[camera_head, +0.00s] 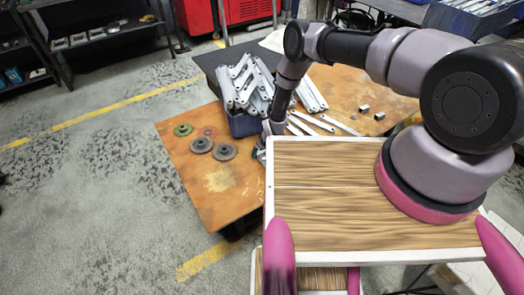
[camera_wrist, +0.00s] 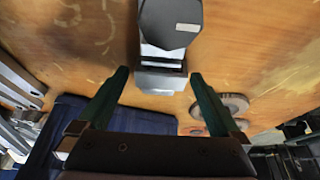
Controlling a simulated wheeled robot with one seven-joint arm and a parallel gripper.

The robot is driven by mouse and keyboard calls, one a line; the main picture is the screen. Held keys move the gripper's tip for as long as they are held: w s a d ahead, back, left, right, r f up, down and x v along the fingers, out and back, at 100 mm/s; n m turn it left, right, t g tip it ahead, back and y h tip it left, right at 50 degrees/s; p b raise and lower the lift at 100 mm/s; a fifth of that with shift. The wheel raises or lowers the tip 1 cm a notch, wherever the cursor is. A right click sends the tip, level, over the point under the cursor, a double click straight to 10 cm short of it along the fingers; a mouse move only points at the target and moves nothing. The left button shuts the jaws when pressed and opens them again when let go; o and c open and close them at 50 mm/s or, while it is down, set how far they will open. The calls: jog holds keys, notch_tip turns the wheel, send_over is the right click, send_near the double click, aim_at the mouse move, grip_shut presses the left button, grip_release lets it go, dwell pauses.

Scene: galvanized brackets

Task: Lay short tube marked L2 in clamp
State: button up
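My gripper (camera_wrist: 160,76) is open over the wooden worktable, its two dark green fingers spread and nothing visibly held. A grey metal block with a dark faceted top (camera_wrist: 170,24) lies just ahead of and between the fingertips; it may be the clamp, but I cannot tell. In the head view my gripper is at the table's near edge, mostly hidden by my arm and body. Several pale metal bars or tubes (camera_head: 326,122) lie on the table right of the blue bin. No L2 mark is legible, so I cannot tell which tube is the short one.
A blue bin (camera_head: 243,126) heaped with galvanized brackets (camera_head: 243,80) stands on the worktable (camera_head: 185,155). Round discs (camera_head: 224,152) lie left of my gripper. Small metal blocks (camera_head: 364,109) sit at the right. The table's front left is clear.

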jog(key=v, duration=1)
jog(key=shift+s+r, duration=0.15)
jog(key=shift+r, duration=0.2)
jog(key=shift+d, duration=0.1)
